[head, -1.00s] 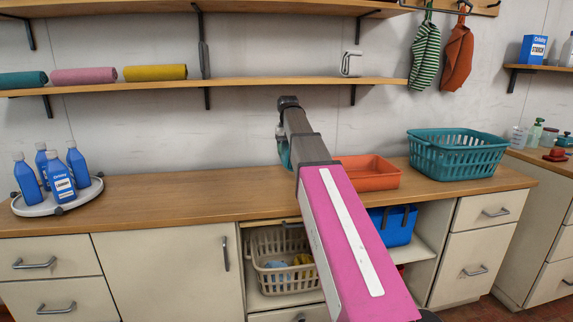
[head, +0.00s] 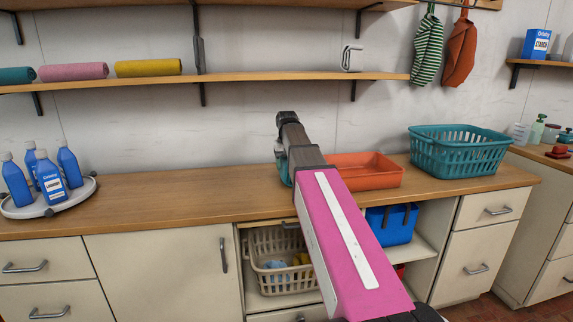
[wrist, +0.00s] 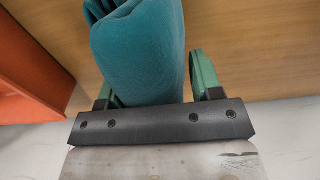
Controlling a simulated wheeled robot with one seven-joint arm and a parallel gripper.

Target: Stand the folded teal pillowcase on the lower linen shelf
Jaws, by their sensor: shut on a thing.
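The folded teal pillowcase (wrist: 140,50) fills the middle of the wrist view, its layered folds facing the camera. My gripper (wrist: 155,80) is shut on it, with one green finger on each side. In the head view my arm hides most of the gripper, and only a teal sliver (head: 284,172) shows beside it, above the counter. The lower linen shelf (head: 270,77) runs along the wall above and behind my gripper. A metal bracket-like holder (head: 350,58) stands near its right end.
Pink (head: 72,71), yellow (head: 148,67) and teal rolls lie on the shelf's left; its middle right is bare. An orange tray (head: 365,172) and teal basket (head: 458,150) stand on the counter (head: 180,197), right of my arm. Blue bottles (head: 50,178) stand left.

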